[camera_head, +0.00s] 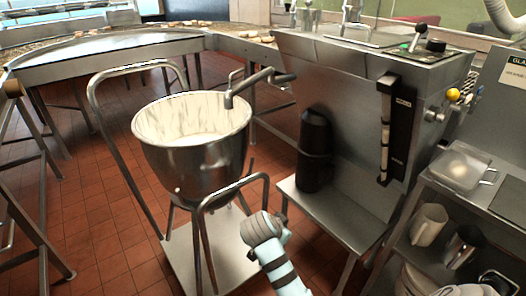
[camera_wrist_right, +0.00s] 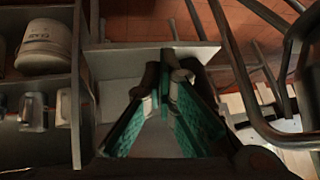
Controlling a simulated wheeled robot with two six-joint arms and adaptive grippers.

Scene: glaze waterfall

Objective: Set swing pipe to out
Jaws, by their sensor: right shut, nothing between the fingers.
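The swing pipe (camera_head: 250,84) is a bent metal tube that comes from the left side of the steel machine, with a dark grip (camera_head: 284,78) near the machine. Its spout end hangs over the right rim of a steel bowl (camera_head: 190,160) holding pale glaze. My right gripper (camera_wrist_right: 171,76) shows in the right wrist view, its green-padded fingers meeting at the tips with nothing between them. In the head view my right arm is at the bottom centre, below and apart from the pipe; its fingers cannot be made out there. My left gripper is in neither view.
A tube-rail frame (camera_head: 127,70) surrounds the bowl. The machine (camera_head: 345,110) has a black cylinder (camera_head: 314,150) at its side and a yellow knob (camera_head: 453,94). A shelf with jugs (camera_head: 428,224) stands at right. Red tiled floor is open at left.

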